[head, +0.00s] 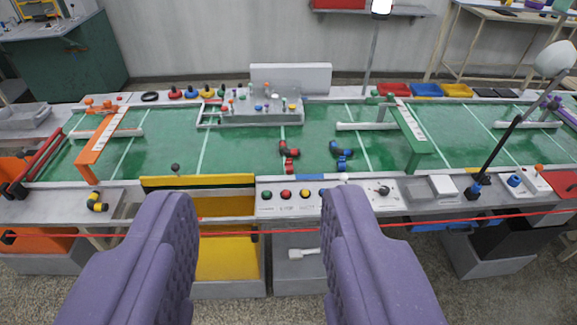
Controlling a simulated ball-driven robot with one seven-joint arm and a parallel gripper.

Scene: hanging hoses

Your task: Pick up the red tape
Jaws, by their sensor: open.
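My gripper (261,195) shows as two purple ribbed fingers reaching up from the bottom edge. It is wide open, with nothing between the fingers. A thin red tape (275,232) runs almost level across the whole picture, in front of the long bench. It shows in the gap between my fingers and on both sides of them. The fingers hide short stretches of it. I cannot tell how far the tape is from my fingertips.
The long green-topped bench (235,155) fills the middle, with an orange bracket (103,143) at left and a green one (405,130) at right. A yellow bin (227,258) and a grey bin (298,270) stand below. A lamp arm (500,150) leans at right.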

